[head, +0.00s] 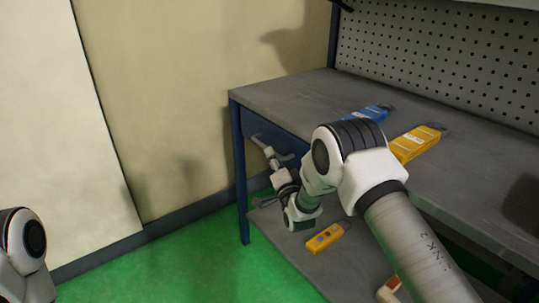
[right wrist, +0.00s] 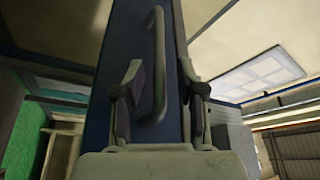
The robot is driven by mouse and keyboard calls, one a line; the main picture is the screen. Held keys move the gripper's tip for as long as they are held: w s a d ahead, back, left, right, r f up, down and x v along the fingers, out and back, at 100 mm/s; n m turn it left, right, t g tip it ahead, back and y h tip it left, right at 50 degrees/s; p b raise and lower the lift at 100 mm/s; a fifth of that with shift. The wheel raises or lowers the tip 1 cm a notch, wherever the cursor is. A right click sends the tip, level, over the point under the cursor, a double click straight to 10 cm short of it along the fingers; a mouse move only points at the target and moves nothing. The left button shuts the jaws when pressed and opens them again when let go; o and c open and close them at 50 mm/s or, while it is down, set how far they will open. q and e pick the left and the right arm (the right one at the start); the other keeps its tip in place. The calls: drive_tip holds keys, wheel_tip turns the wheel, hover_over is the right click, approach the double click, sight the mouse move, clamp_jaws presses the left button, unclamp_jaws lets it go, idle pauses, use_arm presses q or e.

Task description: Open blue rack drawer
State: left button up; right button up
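The blue drawer (head: 267,128) of the rack hangs under the tabletop at its left end; its front looks about flush with the frame. In the right wrist view the dark blue drawer front (right wrist: 172,20) fills the middle, with a grey bar handle (right wrist: 157,65) on it. My right gripper (right wrist: 158,78) is open, with one finger on each side of the handle. The fingers look apart from the handle, though the depth is hard to judge. In the head view the right gripper (head: 271,152) is small and close to the drawer front. My left gripper is out of view.
A blue tool (head: 368,113) and a yellow tool (head: 416,143) lie on the grey tabletop (head: 290,92). Another yellow tool (head: 326,238) lies on the lower shelf (head: 342,272). The green floor (head: 190,265) left of the rack is clear.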

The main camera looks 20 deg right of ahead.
drive_tip(key=x, duration=0.4)
drive_tip(key=shift+s, duration=0.1)
clamp_jaws()
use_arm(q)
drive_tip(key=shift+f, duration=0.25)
